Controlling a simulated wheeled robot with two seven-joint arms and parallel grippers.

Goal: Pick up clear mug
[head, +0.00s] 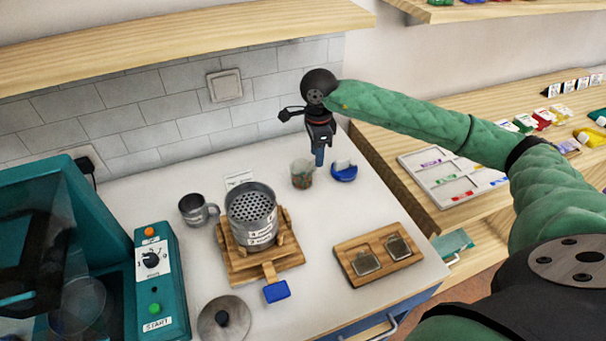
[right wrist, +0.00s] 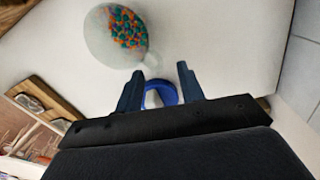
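The clear mug (head: 302,174) stands upright on the white counter, towards the back. In the right wrist view the clear mug (right wrist: 108,45) shows from above, with orange and teal beads inside. My right gripper (head: 320,158) points down just behind and to the right of the mug, not around it. In the right wrist view its two fingers (right wrist: 158,82) are spread with a gap between them, and nothing is held. My left gripper is in neither view.
A blue dish with a white piece (head: 343,172) sits right of the mug. A metal strainer can (head: 252,215) on a wooden stand and a grey metal mug (head: 196,210) are left. A wooden tray (head: 378,255) with two square pieces is in front. A wooden shelf (head: 180,40) hangs above.

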